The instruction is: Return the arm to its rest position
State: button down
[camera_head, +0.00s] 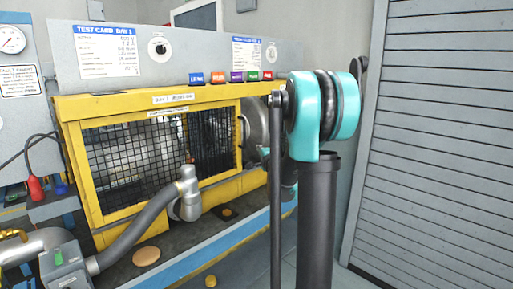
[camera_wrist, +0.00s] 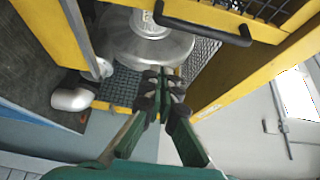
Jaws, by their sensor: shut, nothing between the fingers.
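My gripper (camera_wrist: 161,78) shows in the wrist view, its green fingers converging to dark tips that meet with nothing between them. The tips point toward a round grey metal housing (camera_wrist: 140,45) inside the yellow frame; I cannot tell the distance. In the camera_head view my teal and black arm stands upright at right of centre, in front of the bench's right end. My gripper is hidden there. Part of the round metal housing (camera_head: 256,130) shows just left of the arm.
The yellow mesh guard (camera_head: 135,160) stands left of my arm. A grey hose (camera_head: 135,235) runs along the bench in front of it. A grey shutter (camera_head: 440,150) is at right. A black handle (camera_wrist: 205,30) sits on yellow framing near my fingertips in the wrist view.

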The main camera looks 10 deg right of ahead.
jog(key=s+a+f+n+g+y, duration=0.3)
jog(key=s+a+f+n, duration=0.3)
jog(key=s, duration=0.3)
jog(key=s+a+f+n+g+y, duration=0.2)
jog(key=s+a+f+n+g, duration=0.1)
jog(key=s+a+n, duration=0.45)
jog(key=s+d+f+n+g+h, duration=0.1)
jog(key=s+f+g, duration=0.1)
jog(key=s+f, duration=0.3)
jog(key=s+d+f+n+g+h, duration=0.2)
jog(key=s+f, duration=0.4)
jog(key=s, duration=0.6)
jog(key=s+d+f+n+g+h, duration=0.1)
jog(key=s+d+f+g+h, duration=0.1)
jog(key=s+f, duration=0.3)
jog(key=s+g, duration=0.1)
jog(key=s, duration=0.3)
jog(key=shift+f+g, duration=0.35)
jog(key=shift+g, duration=0.05)
jog(key=shift+n, duration=0.25)
